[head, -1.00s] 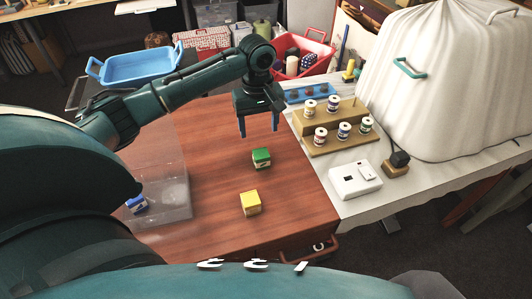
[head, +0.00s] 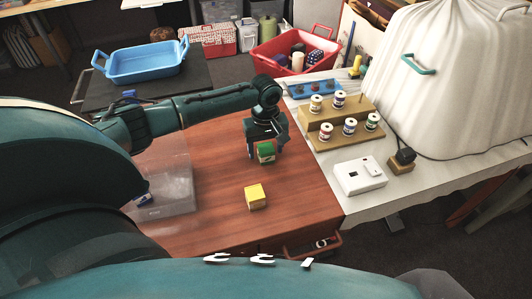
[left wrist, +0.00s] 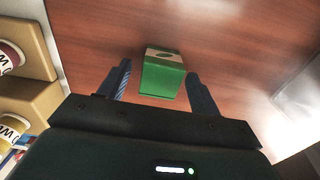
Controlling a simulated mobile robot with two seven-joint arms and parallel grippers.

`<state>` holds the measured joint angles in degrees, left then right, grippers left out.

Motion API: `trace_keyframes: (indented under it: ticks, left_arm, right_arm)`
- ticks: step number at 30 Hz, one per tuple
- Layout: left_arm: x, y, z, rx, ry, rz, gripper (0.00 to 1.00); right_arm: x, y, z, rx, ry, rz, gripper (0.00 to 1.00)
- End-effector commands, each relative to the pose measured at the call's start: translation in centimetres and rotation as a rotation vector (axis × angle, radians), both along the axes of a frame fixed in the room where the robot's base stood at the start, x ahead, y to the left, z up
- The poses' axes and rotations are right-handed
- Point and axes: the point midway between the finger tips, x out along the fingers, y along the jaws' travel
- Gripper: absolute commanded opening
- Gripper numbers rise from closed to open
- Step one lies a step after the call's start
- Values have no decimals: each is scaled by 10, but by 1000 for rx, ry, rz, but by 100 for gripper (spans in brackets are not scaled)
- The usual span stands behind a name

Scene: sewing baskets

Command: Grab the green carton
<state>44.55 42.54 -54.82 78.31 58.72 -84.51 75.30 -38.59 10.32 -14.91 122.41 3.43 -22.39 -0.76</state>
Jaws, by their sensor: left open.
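The green carton (head: 266,152) stands on the reddish-brown wooden table. In the left wrist view the green carton (left wrist: 162,75) shows a green side and a tan top with a dark mark. My left gripper (head: 265,148) is open, with its fingers down around the carton's position. In the left wrist view my left gripper's fingertips (left wrist: 158,78) lie to either side of the carton, with a gap visible on both sides. My right gripper is not in view.
A yellow carton (head: 257,196) stands nearer on the table. A clear bin (head: 170,198) with a blue item is at left. At right are a thread-spool stand (head: 335,138) and a white box (head: 360,177). The table's middle left is clear.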

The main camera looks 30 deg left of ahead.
Motion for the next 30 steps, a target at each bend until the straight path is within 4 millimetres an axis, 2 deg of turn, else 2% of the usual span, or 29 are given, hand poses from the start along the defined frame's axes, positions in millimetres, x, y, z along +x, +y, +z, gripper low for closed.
trace_keyframes:
  ticks: [3,20,27,30]
  left_arm:
    - [0,0,0,0,0,0,62]
    - [0,0,1,0,0,1,16]
    - [0,0,2,0,-1,1,15]
    - [1,0,10,-1,-3,1,15]
  right_arm:
    - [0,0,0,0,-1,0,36]
    - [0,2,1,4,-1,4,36]
    - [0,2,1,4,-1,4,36]
    - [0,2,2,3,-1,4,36]
